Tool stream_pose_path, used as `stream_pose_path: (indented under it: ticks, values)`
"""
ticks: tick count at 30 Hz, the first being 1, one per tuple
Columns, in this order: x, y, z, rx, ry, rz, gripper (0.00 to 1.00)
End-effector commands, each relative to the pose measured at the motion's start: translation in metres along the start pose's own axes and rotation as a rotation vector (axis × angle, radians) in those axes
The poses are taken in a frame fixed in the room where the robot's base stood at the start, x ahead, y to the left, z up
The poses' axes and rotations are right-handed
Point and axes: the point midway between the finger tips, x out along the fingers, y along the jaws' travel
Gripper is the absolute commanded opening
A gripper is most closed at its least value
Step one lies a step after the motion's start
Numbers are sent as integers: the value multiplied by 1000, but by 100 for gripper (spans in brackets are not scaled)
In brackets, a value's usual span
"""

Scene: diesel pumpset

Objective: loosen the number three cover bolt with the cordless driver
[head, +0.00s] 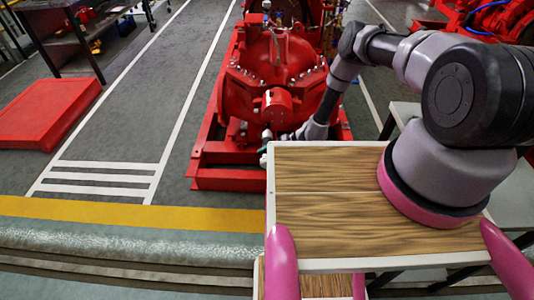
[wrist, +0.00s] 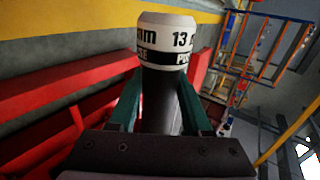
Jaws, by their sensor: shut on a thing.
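The cordless driver (wrist: 168,48) fills the middle of the wrist view: a dark body with a white and black end marked "13" and "mm". My gripper (wrist: 160,92) is shut on its dark body, with one green finger on each side. In the head view my gripper (head: 275,147) is small, low at the front right of the red pump (head: 275,65), beside the work surface and partly hidden by it. Several small bright bolts (head: 245,74) line the pump's casing flange. I cannot tell which is number three. The driver is apart from these flange bolts.
A wood-topped surface (head: 330,210) with a pale rim is close in front, under my arm. The pump stands on a red base frame (head: 225,178). A red platform (head: 45,113) and a dark bench (head: 85,30) are at left. Grey floor between them is clear.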

Motion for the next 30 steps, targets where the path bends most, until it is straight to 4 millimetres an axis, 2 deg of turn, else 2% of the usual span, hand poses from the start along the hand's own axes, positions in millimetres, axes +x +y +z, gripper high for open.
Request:
stream_pose_path:
  ticks: [1,23,30]
  values:
    - [-2,-4,-9,-6,14,-5,0]
    - [-2,-4,-5,-6,12,-4,0]
    - [-2,-3,7,-4,9,-4,0]
